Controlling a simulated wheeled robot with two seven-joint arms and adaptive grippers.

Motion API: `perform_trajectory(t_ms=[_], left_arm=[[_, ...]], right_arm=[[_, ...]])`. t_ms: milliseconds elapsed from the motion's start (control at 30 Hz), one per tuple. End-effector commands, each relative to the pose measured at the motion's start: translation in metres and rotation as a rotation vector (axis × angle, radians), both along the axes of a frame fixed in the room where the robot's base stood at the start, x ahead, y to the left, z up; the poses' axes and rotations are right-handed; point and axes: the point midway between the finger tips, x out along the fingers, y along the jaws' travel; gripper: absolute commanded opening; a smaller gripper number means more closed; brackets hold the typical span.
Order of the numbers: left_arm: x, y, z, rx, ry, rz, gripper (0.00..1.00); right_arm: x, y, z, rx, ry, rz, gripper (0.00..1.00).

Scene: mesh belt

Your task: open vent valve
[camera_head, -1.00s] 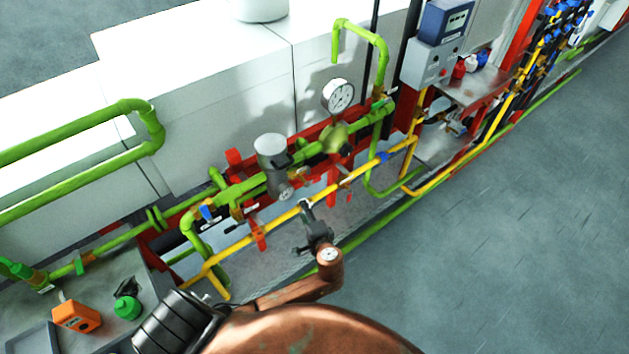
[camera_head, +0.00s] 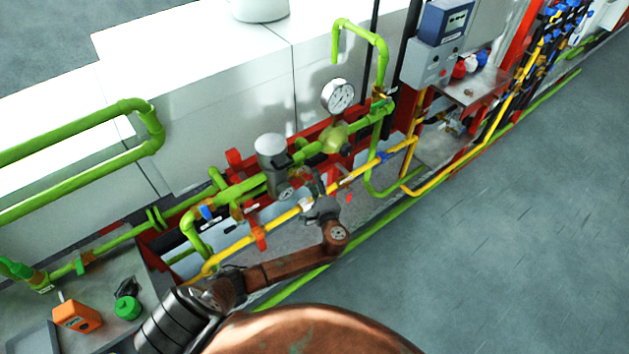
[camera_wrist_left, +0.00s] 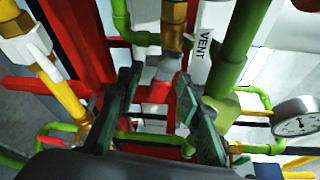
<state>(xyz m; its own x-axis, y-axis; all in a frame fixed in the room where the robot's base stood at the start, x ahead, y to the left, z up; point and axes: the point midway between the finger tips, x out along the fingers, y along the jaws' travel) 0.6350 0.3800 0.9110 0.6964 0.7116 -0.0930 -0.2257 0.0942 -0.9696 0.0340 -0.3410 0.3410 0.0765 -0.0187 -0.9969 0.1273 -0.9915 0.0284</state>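My left gripper (camera_head: 313,183) reaches in among the green and yellow pipes, just right of the grey cylindrical device (camera_head: 271,152). In the left wrist view the gripper (camera_wrist_left: 158,85) is open, its two dark fingers apart. A white tag reading VENT (camera_wrist_left: 203,44) hangs just beyond the right fingertip, beside a brass fitting (camera_wrist_left: 173,22). A grey metal piece (camera_wrist_left: 164,68) below the fitting shows in the gap between the fingertips; I cannot tell whether the fingers touch it. The valve's handle is not clearly distinguishable. My right gripper is not in view.
A yellow pipe (camera_head: 232,248) runs close under my gripper. A green pipe (camera_head: 345,147) runs behind it, with a round gauge (camera_head: 339,96) above. The red frame (camera_head: 235,158) is close by. The floor (camera_head: 520,230) at right is clear.

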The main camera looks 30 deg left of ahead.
Motion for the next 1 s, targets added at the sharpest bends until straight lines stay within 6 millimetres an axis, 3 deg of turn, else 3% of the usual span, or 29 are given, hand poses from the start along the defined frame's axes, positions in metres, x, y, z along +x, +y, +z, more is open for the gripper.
perform_trajectory(t_ms=[167,633,867,1000], left_arm=[[0.0,0.0,0.0,-0.001,0.001,0.0,0.33],[-0.001,0.0,0.0,-0.001,0.0,0.0,0.01],[-0.001,0.0,-0.001,-0.003,-0.004,0.0,0.0],[0.0,-0.001,-0.003,-0.03,-0.062,0.001,0.0]], right_arm=[[0.0,0.0,0.0,0.0,0.0,0.0,0.0],[0.0,0.0,0.0,0.0,0.0,0.0,0.0],[0.0,0.0,-0.001,0.0,0.0,0.0,0.0],[-0.003,0.0,-0.016,0.0,0.005,0.0,0.0]])
